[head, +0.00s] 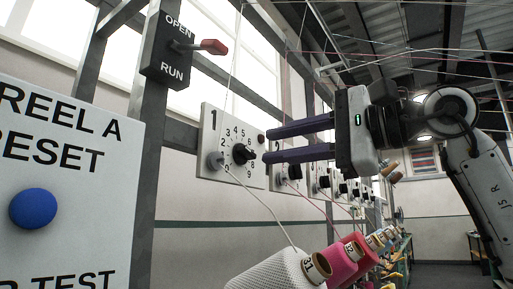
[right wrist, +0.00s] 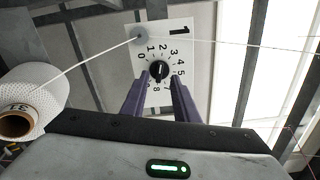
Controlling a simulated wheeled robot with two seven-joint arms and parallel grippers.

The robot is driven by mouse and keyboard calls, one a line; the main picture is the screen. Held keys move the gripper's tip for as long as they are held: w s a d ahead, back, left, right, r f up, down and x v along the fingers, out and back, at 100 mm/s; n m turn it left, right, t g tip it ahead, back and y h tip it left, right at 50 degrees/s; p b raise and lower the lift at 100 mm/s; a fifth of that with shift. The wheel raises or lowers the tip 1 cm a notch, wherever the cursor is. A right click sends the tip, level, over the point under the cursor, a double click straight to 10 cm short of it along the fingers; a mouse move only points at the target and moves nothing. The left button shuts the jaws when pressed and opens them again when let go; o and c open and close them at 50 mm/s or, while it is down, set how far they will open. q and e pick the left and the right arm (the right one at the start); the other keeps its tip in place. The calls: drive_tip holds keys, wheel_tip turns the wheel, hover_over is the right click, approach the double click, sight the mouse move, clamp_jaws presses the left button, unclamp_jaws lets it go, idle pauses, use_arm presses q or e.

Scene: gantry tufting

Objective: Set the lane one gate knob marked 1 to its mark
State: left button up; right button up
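The lane one plate (head: 208,166) marked 1 is a white panel on the left of a row of similar plates. In the right wrist view the knob (right wrist: 158,70) shows between the fingertips (right wrist: 159,80), with gaps at both sides. I cannot tell the knob's exact setting. My left gripper is out of view.
A black OPEN/RUN switch box (head: 165,62) with a red lever is above left. A panel with a blue button (head: 33,208) stands at left front. Yarn cones (head: 275,272) line up below the plates. A white thread (head: 268,190) runs from cone to plate.

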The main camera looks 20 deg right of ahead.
sight(249, 151)
drive_tip(key=x, duration=0.5)
drive_tip(key=shift+p, duration=0.3)
clamp_jaws()
